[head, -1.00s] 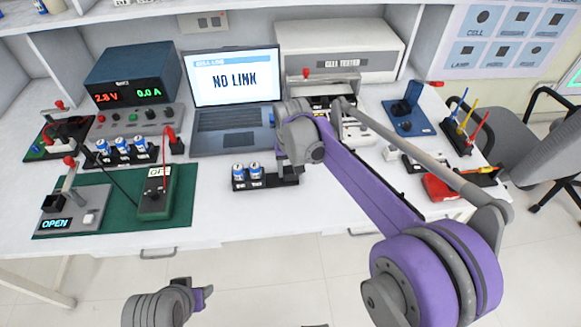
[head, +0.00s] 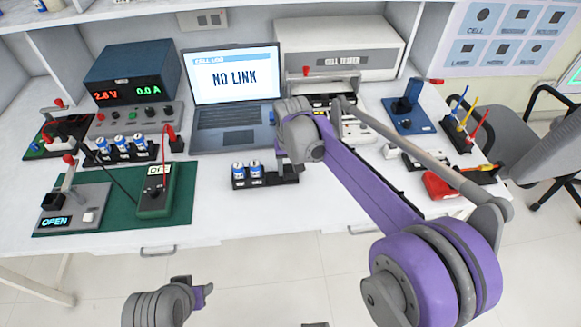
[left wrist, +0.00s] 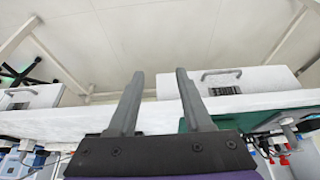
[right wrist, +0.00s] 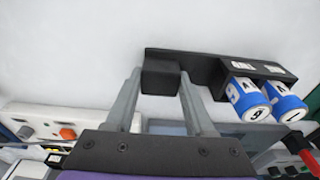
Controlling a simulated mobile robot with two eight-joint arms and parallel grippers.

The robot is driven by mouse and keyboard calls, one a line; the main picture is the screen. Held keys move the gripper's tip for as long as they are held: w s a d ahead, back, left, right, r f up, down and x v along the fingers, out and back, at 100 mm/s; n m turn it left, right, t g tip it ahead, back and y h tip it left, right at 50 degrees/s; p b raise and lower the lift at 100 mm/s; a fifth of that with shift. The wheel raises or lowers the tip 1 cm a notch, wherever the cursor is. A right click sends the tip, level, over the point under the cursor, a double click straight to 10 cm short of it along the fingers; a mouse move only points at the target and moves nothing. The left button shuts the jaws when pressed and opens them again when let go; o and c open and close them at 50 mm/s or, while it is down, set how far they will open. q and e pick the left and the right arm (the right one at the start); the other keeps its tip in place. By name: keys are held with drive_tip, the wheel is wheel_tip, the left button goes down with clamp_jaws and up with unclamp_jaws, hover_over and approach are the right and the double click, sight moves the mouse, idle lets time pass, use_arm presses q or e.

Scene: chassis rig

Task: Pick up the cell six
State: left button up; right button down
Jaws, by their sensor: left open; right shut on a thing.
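Two blue-and-white cells (right wrist: 247,100) (right wrist: 284,101) stand side by side in a black holder (right wrist: 200,65) in the right wrist view. The left one's end carries a digit that could be a 6 or a 9. The holder also shows in the head view (head: 266,183), on the white bench in front of the laptop. My right gripper (right wrist: 159,76) is shut on the holder's dark end block, beside the cells; no cell shows between its fingers. In the head view my arm hides its fingertips. My left gripper (left wrist: 160,74) is open and empty, low in front of the bench.
Several more cells (head: 120,147) stand in a rack by the power supply (head: 132,78). A green meter (head: 155,192) and a device reading OPEN (head: 65,205) lie on a green mat at left. The laptop (head: 233,90) reads NO LINK. Clear bench lies in front of the holder.

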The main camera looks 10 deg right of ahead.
use_arm(q)
drive_tip(key=o, duration=0.4)
drive_tip(key=shift+w+r, duration=0.1)
drive_tip(key=shift+w, duration=0.05)
wheel_tip(320, 180, up, 17)
drive_tip(key=n+g+h, duration=0.2)
drive_tip(key=n+h, duration=0.1)
drive_tip(key=n, duration=2.4)
hover_over(254, 164)
drive_tip(key=s+a, duration=0.4)
drive_tip(key=x, duration=1.2)
drive_tip(key=shift+w+d+r, duration=0.15)
drive_tip(key=shift+w+d, duration=0.15)
drive_tip(key=shift+w, duration=0.1)
